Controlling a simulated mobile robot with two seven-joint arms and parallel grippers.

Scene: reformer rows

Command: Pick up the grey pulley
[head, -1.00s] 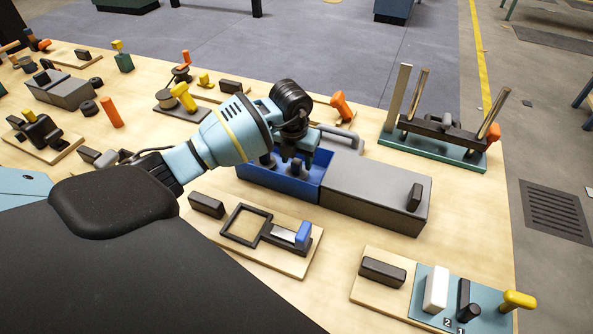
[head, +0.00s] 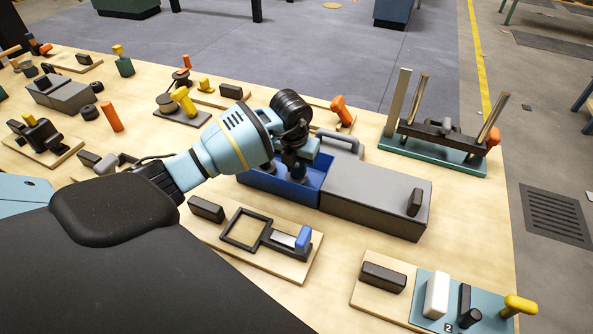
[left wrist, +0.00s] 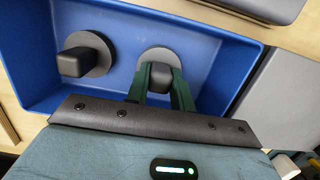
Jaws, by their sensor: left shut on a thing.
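Two grey pulleys lie in the blue box (head: 305,193), each a flat disc with a dark block-like knob on top. My left gripper (head: 295,172) reaches down into the box from above. In the left wrist view, the green fingers (left wrist: 163,78) are shut on the knob of one grey pulley (left wrist: 153,54). The other grey pulley (left wrist: 97,48) lies beside it, apart from the fingers. In the head view my gripper mostly hides the held pulley. I cannot tell whether it touches the box floor. My right gripper is not in view.
A grey lid (head: 372,195) with a dark handle adjoins the box on the right. A board with a black frame (head: 243,228) lies in front. A green-based rack (head: 435,155) with upright posts stands behind at right. Bare tabletop shows at the right (head: 470,215).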

